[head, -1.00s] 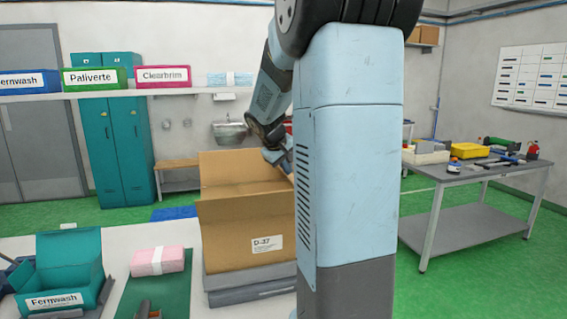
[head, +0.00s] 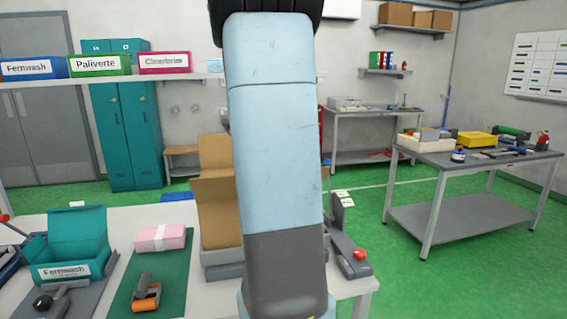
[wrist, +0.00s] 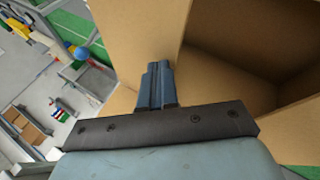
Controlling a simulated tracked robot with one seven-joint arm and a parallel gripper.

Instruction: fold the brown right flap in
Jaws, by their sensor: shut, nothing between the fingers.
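The brown cardboard box (head: 220,215) stands on the table in the head view, with an upright flap (head: 213,152) at its back. My arm hides its right side, so the right flap cannot be made out there. In the wrist view, the box's open, dark inside (wrist: 235,50) fills the right. A brown panel (wrist: 138,30) stands beyond my fingertips, left of the opening; I cannot tell for certain which flap it is. My gripper (wrist: 157,68) is shut and empty, at the brown cardboard. Whether it touches the cardboard is unclear. The gripper is hidden in the head view.
A teal Fernwash box (head: 70,245), a pink-and-white pack (head: 160,237) and an orange-handled tool (head: 146,294) are left of the box. A grey device with a red knob (head: 350,250) stands to its right. A workbench (head: 470,170) with tools is farther right.

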